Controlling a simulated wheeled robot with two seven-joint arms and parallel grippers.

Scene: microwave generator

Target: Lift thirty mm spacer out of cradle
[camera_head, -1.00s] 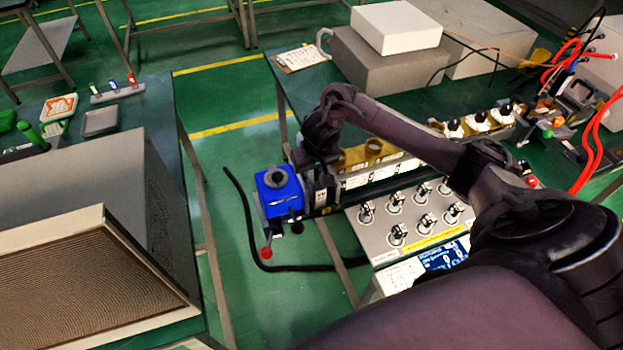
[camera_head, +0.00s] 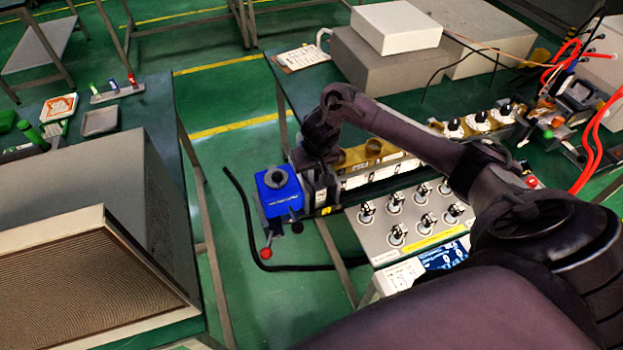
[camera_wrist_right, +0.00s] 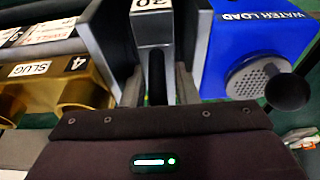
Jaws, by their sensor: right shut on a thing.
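The thirty mm spacer (camera_wrist_right: 154,25) is a grey metal block with an upside-down "30" label in the right wrist view. It sits between two dark grey plates. My right gripper (camera_wrist_right: 158,86) is shut on its dark upright handle (camera_wrist_right: 157,72). In the head view my right gripper (camera_head: 318,160) reaches down beside the blue water load. The spacer there is a small dark shape, largely hidden by the gripper. The cradle under it is hidden, and I cannot tell whether the spacer still touches it. My left gripper is not in view.
The blue water load (camera_head: 278,190) stands close on the spacer's left, with a black ball knob (camera_wrist_right: 287,92) in the wrist view. Brass slug sections (camera_head: 365,155) lie on the right. A panel of knobs (camera_head: 415,215) is in front. Grey boxes (camera_head: 385,58) stand behind.

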